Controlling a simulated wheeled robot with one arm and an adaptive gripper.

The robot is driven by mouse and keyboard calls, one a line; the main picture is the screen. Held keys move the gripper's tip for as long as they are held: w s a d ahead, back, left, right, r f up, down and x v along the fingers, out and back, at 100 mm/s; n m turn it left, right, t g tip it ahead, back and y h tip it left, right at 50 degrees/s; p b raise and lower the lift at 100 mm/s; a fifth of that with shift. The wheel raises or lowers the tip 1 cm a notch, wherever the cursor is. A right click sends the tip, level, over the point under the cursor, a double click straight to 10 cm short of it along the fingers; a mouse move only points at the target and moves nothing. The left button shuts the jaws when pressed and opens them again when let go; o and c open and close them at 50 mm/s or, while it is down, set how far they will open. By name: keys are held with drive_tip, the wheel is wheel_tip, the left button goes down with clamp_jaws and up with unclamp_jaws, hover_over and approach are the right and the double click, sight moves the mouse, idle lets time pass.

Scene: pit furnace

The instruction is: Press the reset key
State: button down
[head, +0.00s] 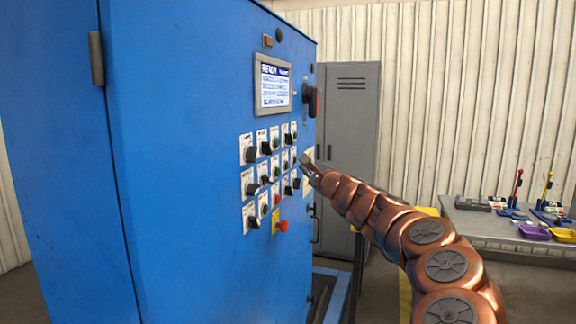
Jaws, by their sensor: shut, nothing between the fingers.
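A blue control cabinet (210,110) stands at the left and centre, with its panel side seen at a steep angle. The panel carries rows of black knobs (250,154) and small buttons on white plates, and a red button (282,226) low down. The labels are too small to read, so I cannot tell which one is the reset key. My gripper (306,160) is shut and empty, close to the right end of the control rows. I cannot tell whether its tip touches the panel. It hides part of the panel's right edge.
A lit screen (272,85) and a dark rotary handle (310,98) sit above the controls. A grey locker (352,110) stands behind. A grey table (480,228) with tools and coloured trays is at the right. Open air lies to the right of the panel.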

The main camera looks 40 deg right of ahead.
drive_tip(key=shift+s+d+p, duration=0.25)
drive_tip(key=shift+s+d, duration=0.1)
drive_tip(key=shift+s, duration=0.3)
drive_tip(key=shift+s+d+p, duration=0.25)
drive_tip(key=shift+s+d, duration=0.1)
drive_tip(key=shift+s, duration=0.3)
